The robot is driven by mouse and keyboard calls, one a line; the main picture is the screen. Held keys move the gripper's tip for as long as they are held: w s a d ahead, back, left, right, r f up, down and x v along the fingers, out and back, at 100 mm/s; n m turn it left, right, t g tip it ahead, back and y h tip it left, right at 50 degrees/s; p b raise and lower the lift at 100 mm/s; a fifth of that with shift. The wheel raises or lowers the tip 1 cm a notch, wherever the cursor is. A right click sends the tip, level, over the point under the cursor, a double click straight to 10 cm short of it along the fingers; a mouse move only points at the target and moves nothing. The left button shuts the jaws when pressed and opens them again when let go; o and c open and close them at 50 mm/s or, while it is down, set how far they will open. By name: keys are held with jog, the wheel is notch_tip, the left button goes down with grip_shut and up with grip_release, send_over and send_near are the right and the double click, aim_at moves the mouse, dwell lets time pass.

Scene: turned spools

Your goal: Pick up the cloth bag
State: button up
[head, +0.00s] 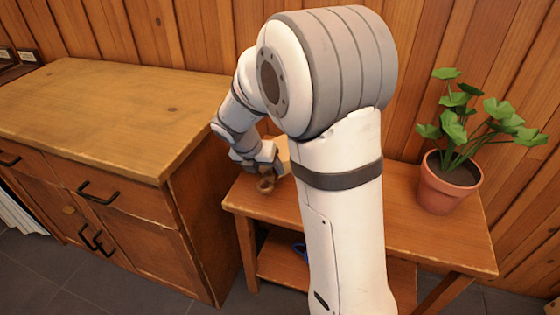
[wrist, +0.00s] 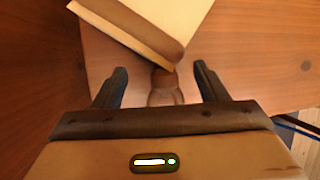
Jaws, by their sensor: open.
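A small brown rounded thing with a narrower neck (wrist: 165,97) lies between the fingers of my gripper (wrist: 160,70) in the wrist view. It may be the cloth bag, but its material is not clear. In the head view, the brown thing (head: 267,185) shows at the tip of my gripper (head: 264,169), over the left end of the small wooden table. My gripper is open, with one dark finger on each side of it and gaps visible. The lower part of the brown thing is hidden behind my gripper body in the wrist view.
A cream and brown book-like block (wrist: 140,25) lies on the table just beyond the brown thing. A potted plant (head: 448,185) stands at the table's right end. A wooden cabinet (head: 100,110) stands left. A blue item (head: 300,249) lies on the lower shelf.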

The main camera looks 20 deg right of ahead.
jog(key=x, duration=0.3)
jog(key=shift+b, duration=0.35)
jog(key=shift+a, duration=0.1)
jog(key=shift+c, duration=0.2)
jog(key=shift+r, duration=0.1)
grip_shut()
